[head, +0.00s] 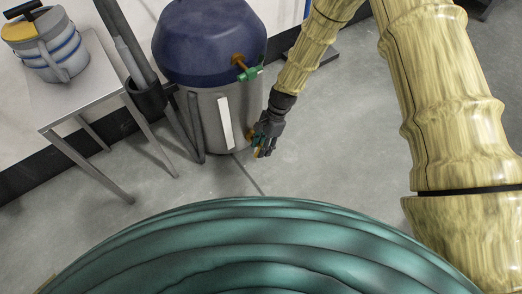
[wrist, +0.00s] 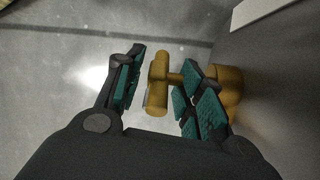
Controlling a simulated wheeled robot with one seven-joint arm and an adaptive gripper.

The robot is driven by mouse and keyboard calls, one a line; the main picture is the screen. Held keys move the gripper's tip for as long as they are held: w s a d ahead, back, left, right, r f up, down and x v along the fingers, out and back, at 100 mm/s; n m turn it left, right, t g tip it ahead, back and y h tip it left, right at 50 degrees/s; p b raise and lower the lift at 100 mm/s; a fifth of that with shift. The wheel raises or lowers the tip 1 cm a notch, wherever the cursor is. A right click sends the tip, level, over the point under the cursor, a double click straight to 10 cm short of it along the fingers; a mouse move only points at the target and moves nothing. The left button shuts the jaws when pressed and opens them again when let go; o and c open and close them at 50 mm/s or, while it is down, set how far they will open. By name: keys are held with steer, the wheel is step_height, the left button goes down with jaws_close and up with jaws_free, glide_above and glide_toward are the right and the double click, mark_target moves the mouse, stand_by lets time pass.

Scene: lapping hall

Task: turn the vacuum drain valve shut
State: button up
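The vacuum (head: 208,45) is a grey drum with a blue domed top, standing on the floor in the head view. Its drain valve is low on the right side of the drum, mostly hidden there by my gripper (head: 263,143). In the wrist view the drain valve's brass T-shaped handle (wrist: 158,84) joins by a short stem to a brass body (wrist: 229,88) at the drum wall. My gripper (wrist: 166,72) is open, with one finger left of the handle and the other right of it, over the stem. I cannot tell whether the right finger touches the stem.
A brass fitting with a green part (head: 248,73) sticks out of the blue top, above my gripper. A metal table (head: 88,98) with a lidded pot (head: 50,48) stands left. A dark hose or pole (head: 128,45) stands between them.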

steer(key=shift+s+a+f, duration=0.15)
steer(key=shift+f, duration=0.4)
steer(key=shift+c, duration=0.5)
jaws_close()
